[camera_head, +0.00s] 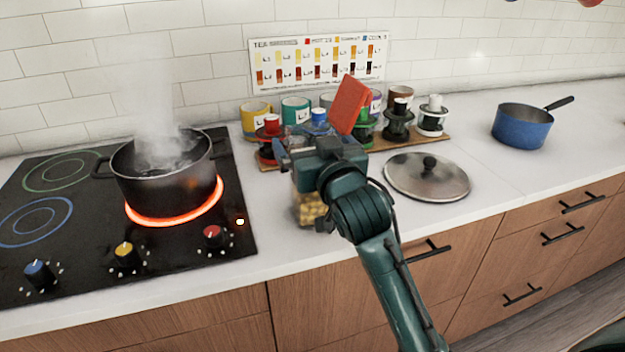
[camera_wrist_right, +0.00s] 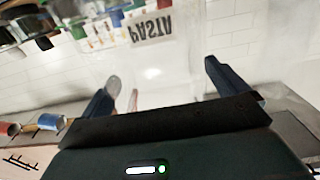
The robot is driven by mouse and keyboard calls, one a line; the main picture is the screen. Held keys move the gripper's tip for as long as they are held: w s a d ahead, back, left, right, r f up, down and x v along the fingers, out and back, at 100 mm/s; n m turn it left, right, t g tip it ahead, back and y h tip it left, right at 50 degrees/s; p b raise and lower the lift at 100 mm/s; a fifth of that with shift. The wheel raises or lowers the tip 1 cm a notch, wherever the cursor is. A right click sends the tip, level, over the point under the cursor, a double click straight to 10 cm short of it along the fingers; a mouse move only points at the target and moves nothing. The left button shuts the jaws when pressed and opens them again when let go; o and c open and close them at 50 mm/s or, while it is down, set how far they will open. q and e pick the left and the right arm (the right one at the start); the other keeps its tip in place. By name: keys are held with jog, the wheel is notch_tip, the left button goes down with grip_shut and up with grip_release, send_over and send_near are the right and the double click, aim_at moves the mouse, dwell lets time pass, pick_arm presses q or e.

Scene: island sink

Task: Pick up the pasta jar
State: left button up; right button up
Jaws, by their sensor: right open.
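The pasta jar (camera_head: 308,208) stands on the white counter, right of the cooktop. It is clear, with yellow pasta low inside, and my right gripper hides much of it in the head view. In the right wrist view the clear jar (camera_wrist_right: 150,62) shows faintly, with a PASTA label (camera_wrist_right: 151,29) upside down. My right gripper (camera_head: 298,158) is open at the upper part of the jar. In the wrist view its two fingers (camera_wrist_right: 162,76) are spread wide, with the jar appearing between or just beyond them; contact is unclear. My left gripper is not in view.
A steaming black pot (camera_head: 165,178) sits on a glowing red burner of the cooktop (camera_head: 80,240). Behind the gripper are a tilted red object (camera_head: 349,104) and several jars and cups on a wooden board (camera_head: 432,138). A lid (camera_head: 427,182) lies right; a blue saucepan (camera_head: 522,128) stands farther right.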

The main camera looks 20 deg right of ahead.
jog(key=shift+c, duration=0.2)
jog(key=c, duration=1.8)
jog(key=shift+r, duration=0.1)
jog(key=shift+c, duration=0.6)
